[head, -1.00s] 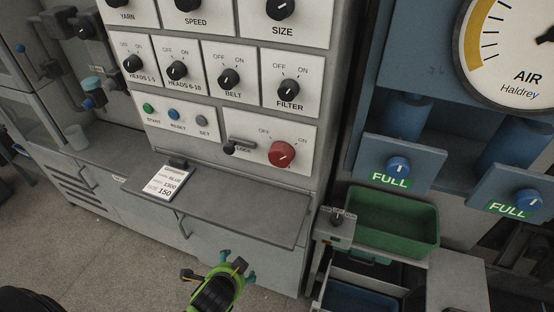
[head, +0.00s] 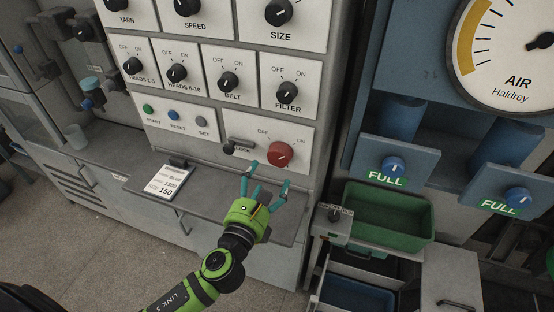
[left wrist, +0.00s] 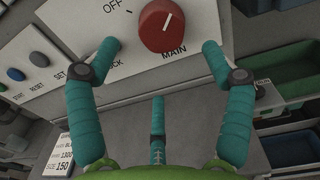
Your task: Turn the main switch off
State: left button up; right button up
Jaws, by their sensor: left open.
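The main switch is a round red knob (head: 279,154) on the white lower panel, with OFF at its upper left and ON at its upper right. Its white mark points to the upper right, toward ON. In the left wrist view the red knob (left wrist: 162,26) sits at the top, labelled MAIN. My left gripper (head: 265,187) is open and empty, just below the knob, its teal fingers spread and apart from it. A small lock lever (head: 236,146) is left of the knob; in the left wrist view a left finger covers part of the LOCK label. My right gripper is not in view.
A grey shelf (head: 140,184) juts out below the panel and holds a card (head: 168,181). Several black knobs are above, with START, RESET and SET buttons at left. A green bin (head: 385,215) and blue FULL panels (head: 397,170) stand at right.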

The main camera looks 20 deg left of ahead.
aim_at(277, 161)
pick_arm(q)
jog(key=shift+m, duration=0.5)
jog(key=w, duration=0.2)
jog(key=w+p, duration=0.1)
jog(key=w, duration=0.4)
jog(key=shift+w+d+r+p, duration=0.1)
jog(key=shift+d+r+p, duration=0.05)
jog(key=shift+d+p, duration=0.25)
jog(key=shift+c, duration=0.9)
jog(key=c, duration=1)
